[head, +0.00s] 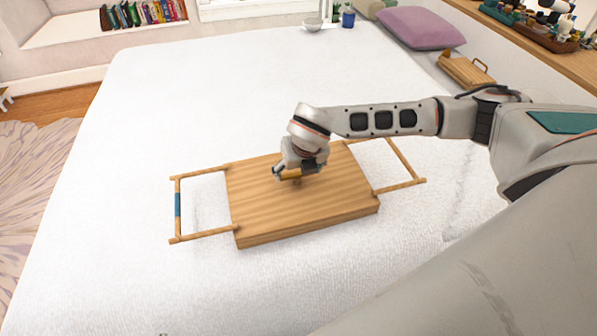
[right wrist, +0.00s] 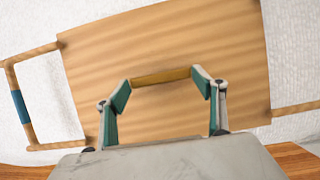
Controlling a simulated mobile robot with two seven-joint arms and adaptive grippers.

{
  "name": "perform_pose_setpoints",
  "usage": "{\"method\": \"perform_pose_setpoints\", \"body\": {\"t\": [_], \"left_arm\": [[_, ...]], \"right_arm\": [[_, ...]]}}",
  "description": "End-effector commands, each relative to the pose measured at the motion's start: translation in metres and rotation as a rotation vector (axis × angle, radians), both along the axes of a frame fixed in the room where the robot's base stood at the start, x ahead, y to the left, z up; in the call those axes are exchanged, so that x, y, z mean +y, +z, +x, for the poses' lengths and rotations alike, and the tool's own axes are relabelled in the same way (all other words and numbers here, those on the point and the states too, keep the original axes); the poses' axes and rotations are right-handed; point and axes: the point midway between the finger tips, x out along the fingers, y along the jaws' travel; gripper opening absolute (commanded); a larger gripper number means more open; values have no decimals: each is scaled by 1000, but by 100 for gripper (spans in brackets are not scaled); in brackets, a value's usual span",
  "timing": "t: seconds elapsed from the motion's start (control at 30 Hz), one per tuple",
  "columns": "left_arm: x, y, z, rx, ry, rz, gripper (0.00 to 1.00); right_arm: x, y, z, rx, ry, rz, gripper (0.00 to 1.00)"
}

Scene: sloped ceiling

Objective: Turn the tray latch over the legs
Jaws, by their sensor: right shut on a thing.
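The wooden tray (head: 330,205) lies flat on the white bed, its broad plain face up. A leg frame (head: 178,206) with a blue band extends outward from its left side, and another leg frame (head: 405,160) extends from its right side. The latch (right wrist: 160,77) is a short orange-brown wooden bar near the middle of that face. My right gripper (head: 294,174) is over the tray, shut on the latch, with a fingertip at each end of the bar in the right wrist view (right wrist: 163,88). The gripper hides part of the latch in the head view. My left gripper is out of view.
A smaller wooden tray with a handle (head: 466,69) lies at the bed's back right, near a purple cushion (head: 420,27). A bowl (head: 312,24) and a blue jar (head: 348,17) stand at the back. The bed around the tray is clear.

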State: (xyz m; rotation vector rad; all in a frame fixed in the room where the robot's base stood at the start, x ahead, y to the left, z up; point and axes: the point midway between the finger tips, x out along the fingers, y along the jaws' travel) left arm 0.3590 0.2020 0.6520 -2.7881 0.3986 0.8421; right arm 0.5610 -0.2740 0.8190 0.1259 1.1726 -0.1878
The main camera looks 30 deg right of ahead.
Motion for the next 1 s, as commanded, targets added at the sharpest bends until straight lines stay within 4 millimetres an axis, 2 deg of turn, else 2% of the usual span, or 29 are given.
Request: {"method": "perform_pose_setpoints", "body": {"t": [0.43,0.47,0.5,0.53,0.87,1.0], "left_arm": [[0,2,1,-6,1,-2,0],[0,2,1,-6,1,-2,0],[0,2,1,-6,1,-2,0],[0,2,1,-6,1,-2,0],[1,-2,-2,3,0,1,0],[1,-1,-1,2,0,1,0]], "right_arm": [[2,1,0,-1,-8,2,48],[2,1,0,-2,-9,2,72],[2,1,0,-1,-8,2,82],[2,1,0,-1,-8,2,86],[1,1,0,0,-9,0,86],[1,9,-3,-1,-9,1,86]]}}
